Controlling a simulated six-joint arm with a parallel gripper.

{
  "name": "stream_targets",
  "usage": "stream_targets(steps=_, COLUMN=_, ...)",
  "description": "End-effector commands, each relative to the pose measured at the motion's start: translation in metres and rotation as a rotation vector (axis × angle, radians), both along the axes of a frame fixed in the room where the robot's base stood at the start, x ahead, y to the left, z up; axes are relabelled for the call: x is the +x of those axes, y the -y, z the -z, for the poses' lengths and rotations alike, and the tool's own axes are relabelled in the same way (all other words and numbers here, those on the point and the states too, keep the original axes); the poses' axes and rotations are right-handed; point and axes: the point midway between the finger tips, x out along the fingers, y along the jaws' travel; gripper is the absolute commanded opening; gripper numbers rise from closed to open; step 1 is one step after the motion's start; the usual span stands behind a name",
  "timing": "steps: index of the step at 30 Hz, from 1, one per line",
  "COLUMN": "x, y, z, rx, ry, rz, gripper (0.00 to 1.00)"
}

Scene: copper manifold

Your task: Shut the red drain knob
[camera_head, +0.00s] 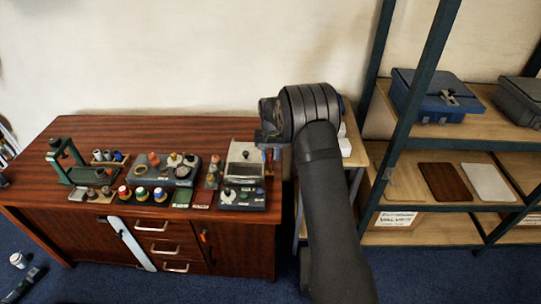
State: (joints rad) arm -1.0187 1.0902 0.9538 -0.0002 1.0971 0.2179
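Small fittings and knobs stand on a reddish wooden cabinet top (60,135). I cannot tell which one is the red drain knob at this size. Reddish pieces include an orange-red knob (153,158) on a grey block (183,180), another reddish knob (215,159) on a narrow stand to its right, and a red-rimmed round piece (124,189) in the front row. My gripper (269,150) is at the right end of the cabinet, above and beside a grey box with a pale lid (245,152). Its fingers are small and partly hidden by my arm, so their opening is unclear.
A green press-like stand (72,165) rises at the left of the cabinet top. A dark panel with dials (241,199) lies at the front right. Shelves (440,150) with a blue case (428,97) stand to the right. The cabinet's far left top is clear.

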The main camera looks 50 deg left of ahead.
Motion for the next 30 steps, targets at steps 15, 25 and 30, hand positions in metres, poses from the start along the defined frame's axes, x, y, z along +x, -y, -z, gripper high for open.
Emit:
stream_targets(steps=15, x=0.000, y=0.000, z=-0.092, rx=0.004, ry=0.002, rz=0.000, gripper=0.34)
stream_targets(steps=25, x=0.000, y=0.000, z=-0.158, rx=0.001, ry=0.001, rz=0.000, gripper=0.34)
stream_targets(steps=30, x=0.000, y=0.000, z=-0.172, rx=0.000, ry=0.000, rz=0.000, gripper=0.34)
